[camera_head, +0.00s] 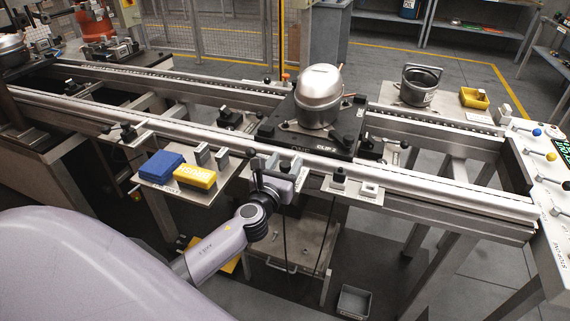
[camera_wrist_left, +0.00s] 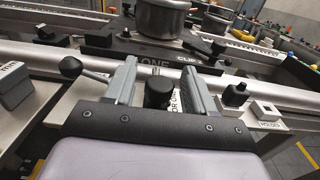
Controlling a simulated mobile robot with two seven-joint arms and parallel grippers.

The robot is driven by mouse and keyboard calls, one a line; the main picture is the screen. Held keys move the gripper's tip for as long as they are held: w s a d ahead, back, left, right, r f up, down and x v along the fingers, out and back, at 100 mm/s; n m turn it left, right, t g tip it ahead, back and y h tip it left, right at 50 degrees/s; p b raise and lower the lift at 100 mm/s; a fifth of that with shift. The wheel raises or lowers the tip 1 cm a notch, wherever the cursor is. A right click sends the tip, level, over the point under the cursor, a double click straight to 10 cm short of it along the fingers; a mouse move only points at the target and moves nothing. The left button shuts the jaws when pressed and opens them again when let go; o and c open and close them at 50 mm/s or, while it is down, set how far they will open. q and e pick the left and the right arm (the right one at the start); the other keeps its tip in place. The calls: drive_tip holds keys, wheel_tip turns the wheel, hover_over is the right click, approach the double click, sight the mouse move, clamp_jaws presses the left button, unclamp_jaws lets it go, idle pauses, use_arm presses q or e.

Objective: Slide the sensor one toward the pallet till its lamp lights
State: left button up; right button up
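The black pallet (camera_head: 345,143), marked ONE, sits on the rail line with a silver compressor (camera_head: 320,92) on it. Its front edge also shows in the left wrist view (camera_wrist_left: 120,52). My left gripper (camera_head: 281,164) is low at the front rail, pointing at the pallet. In the left wrist view its fingers (camera_wrist_left: 158,68) are open, one on each side of a black knob (camera_wrist_left: 158,92), with gaps on both sides. A partly covered label ending in "OR ONE" (camera_wrist_left: 172,104) lies by the knob, so this appears to be sensor one. I cannot make out its lamp. My right gripper is not in view.
A ball-ended lever (camera_wrist_left: 70,67) is close left of the fingers. A black knob (camera_head: 338,174) and a white holder (camera_head: 370,188) stand to the right. Blue (camera_head: 162,165) and yellow (camera_head: 195,176) blocks lie on a side plate. A black pot (camera_head: 420,86) stands behind the rails.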

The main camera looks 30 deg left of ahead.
use_arm(q)
drive_tip(key=shift+v, duration=3.6)
drive_tip(key=s+d+f+n+g+h, duration=0.3)
drive_tip(key=s+d+f+n, duration=0.3)
drive_tip(key=n, duration=0.9)
drive_tip(key=s+d+f+n+g+h, duration=0.3)
drive_tip(key=s+d+f+n, duration=0.3)
drive_tip(key=s+f+n, duration=0.5)
drive_tip(key=s+n+g, duration=0.1)
drive_tip(key=s+n, duration=0.1)
drive_tip(key=n, duration=0.3)
drive_tip(key=shift+s+h, duration=0.2)
drive_tip(key=shift+h, duration=0.1)
